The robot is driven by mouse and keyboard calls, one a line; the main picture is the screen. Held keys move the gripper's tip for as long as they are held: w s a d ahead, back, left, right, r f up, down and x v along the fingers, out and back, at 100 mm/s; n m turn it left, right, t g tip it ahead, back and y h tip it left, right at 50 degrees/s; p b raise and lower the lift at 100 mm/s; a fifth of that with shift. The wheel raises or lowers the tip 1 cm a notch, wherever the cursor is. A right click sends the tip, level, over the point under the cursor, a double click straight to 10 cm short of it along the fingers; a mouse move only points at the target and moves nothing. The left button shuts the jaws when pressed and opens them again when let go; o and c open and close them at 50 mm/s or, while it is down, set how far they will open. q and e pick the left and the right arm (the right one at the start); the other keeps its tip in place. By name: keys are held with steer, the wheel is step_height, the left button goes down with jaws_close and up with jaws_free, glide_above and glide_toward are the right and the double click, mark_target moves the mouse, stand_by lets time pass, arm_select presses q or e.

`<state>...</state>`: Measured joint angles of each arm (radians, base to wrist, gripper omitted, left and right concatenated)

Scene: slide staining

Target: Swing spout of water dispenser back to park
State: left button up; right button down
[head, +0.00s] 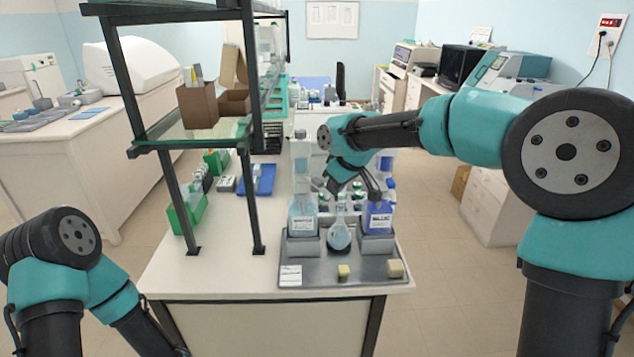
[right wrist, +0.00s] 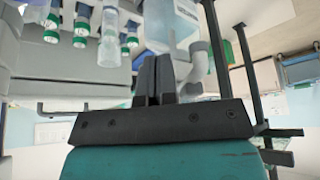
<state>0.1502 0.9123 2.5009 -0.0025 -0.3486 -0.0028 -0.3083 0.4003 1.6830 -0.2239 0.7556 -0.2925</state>
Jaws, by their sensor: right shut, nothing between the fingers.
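A clear bottle with pale blue liquid (head: 303,217) stands at the left of a grey tray (head: 310,272) on the bench. A bottle with a deep blue label or liquid (head: 379,217) stands at its right. A grey bent spout (head: 371,182) shows above the right bottle; a grey bent tube (right wrist: 200,62) is beside the fingers in the right wrist view. My right gripper (head: 333,186) is shut and empty above the flask; its fingers (right wrist: 154,78) are together. Contact with the spout cannot be told. My left gripper is out of view.
Two yellowish blocks, one being (head: 344,271), lie on the tray's front. A dark shelf frame (head: 250,130) stands left on the bench. A green rack (head: 188,212) and blue tray (head: 262,180) are behind it. The bench's front left is clear.

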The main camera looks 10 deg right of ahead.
steer(key=shift+a, duration=0.1)
steer(key=shift+s+a, duration=0.7)
steer(key=shift+a, duration=0.15)
steer(key=shift+s+a, duration=0.5)
steer(key=shift+a, duration=0.4)
stand_by(0.7)
